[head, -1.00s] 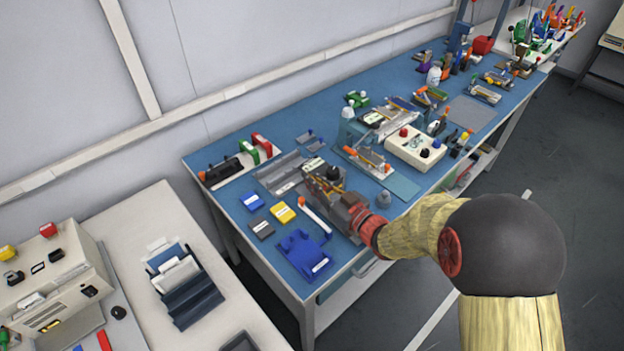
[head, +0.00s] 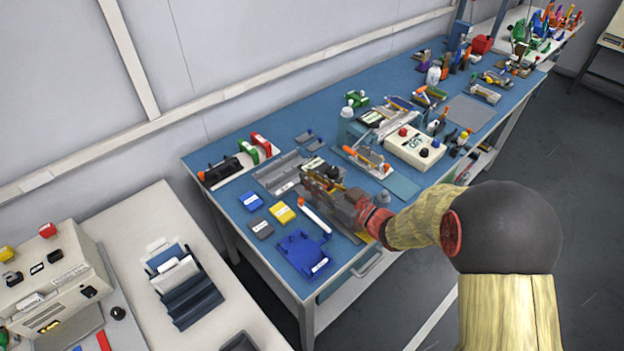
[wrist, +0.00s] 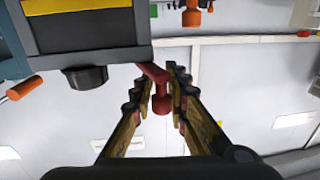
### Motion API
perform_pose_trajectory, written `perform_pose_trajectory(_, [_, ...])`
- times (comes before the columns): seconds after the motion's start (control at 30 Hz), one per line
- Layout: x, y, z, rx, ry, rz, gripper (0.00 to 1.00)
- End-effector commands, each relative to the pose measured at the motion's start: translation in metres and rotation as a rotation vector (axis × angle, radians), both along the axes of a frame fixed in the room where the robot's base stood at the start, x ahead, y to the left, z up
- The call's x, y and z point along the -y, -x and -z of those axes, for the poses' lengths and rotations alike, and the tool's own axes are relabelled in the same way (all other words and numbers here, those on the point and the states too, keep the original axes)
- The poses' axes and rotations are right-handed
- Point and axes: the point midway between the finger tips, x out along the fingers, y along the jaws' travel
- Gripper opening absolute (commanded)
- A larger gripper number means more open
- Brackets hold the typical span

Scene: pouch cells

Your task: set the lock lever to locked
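A red lever with a rounded red knob (wrist: 162,101) hangs from the edge of a dark box with a yellow stripe (wrist: 90,35) in the wrist view. I take it to be the lock lever. My gripper (wrist: 161,84) is partly open, with one finger on each side of the knob and narrow gaps showing. Whether a finger touches the lever is unclear. In the head view my gripper (head: 322,181) is low over the near part of the blue bench, and it hides the lever there.
A blue fixture (head: 302,252), a yellow block (head: 282,213) and a white orange-ended tool (head: 314,216) lie left of my gripper. A grey cone-shaped piece (head: 383,198) and a white control box (head: 414,148) stand to its right. The bench is crowded.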

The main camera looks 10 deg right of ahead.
Motion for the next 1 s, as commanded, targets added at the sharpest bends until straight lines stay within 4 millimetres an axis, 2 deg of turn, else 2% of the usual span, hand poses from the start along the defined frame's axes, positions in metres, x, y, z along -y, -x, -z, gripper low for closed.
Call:
perform_pose_trajectory(0.17, [0.000, 0.000, 0.001, -0.001, 0.000, 0.000, 0.27])
perform_pose_trajectory(0.57, [0.005, 0.006, 0.001, -0.001, 0.000, 0.001, 0.27])
perform_pose_trajectory(1.0, [0.058, 0.066, 0.001, -0.001, 0.000, 0.004, 0.27])
